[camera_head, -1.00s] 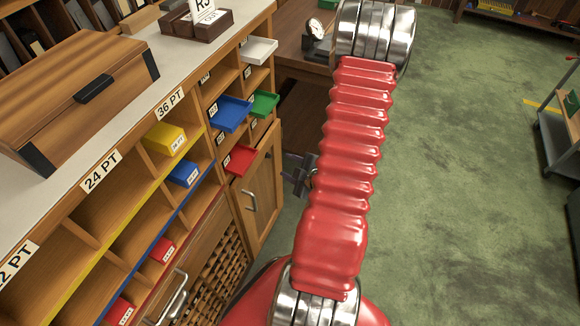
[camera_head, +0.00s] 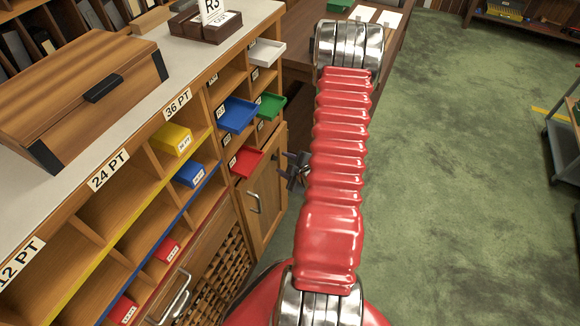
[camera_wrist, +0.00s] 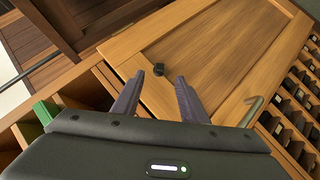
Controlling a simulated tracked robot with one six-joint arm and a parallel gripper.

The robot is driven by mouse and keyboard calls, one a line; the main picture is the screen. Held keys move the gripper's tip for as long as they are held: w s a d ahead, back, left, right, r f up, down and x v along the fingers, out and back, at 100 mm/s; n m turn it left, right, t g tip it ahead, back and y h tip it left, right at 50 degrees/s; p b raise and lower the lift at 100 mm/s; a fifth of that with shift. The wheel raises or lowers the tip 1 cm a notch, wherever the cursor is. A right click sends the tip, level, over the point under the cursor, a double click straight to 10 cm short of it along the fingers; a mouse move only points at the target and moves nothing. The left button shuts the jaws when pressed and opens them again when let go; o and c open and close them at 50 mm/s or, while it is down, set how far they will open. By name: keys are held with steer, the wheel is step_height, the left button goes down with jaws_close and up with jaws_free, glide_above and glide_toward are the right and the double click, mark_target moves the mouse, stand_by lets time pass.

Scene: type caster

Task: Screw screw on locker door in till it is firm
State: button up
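The wooden locker door (camera_head: 264,190) with its metal pull handle is at the lower end of the cabinet in the head view. It also fills the middle of the wrist view (camera_wrist: 215,55). A small black screw (camera_wrist: 158,69) stands out from the door's frame near a corner in the wrist view. My gripper (camera_wrist: 160,78) is open, its two dark fingers apart and pointing at the door. The screw appears in the gap just beyond the fingertips, with nothing held.
Blue (camera_head: 236,115), green (camera_head: 270,105) and red (camera_head: 245,161) drawers stick out above the door. The door's handle (camera_wrist: 252,110) is right of the fingers in the wrist view. A dark wooden desk (camera_head: 305,75) stands behind.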

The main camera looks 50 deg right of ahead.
mark_target(276, 159)
steer(key=shift+x, duration=3)
jaws_close()
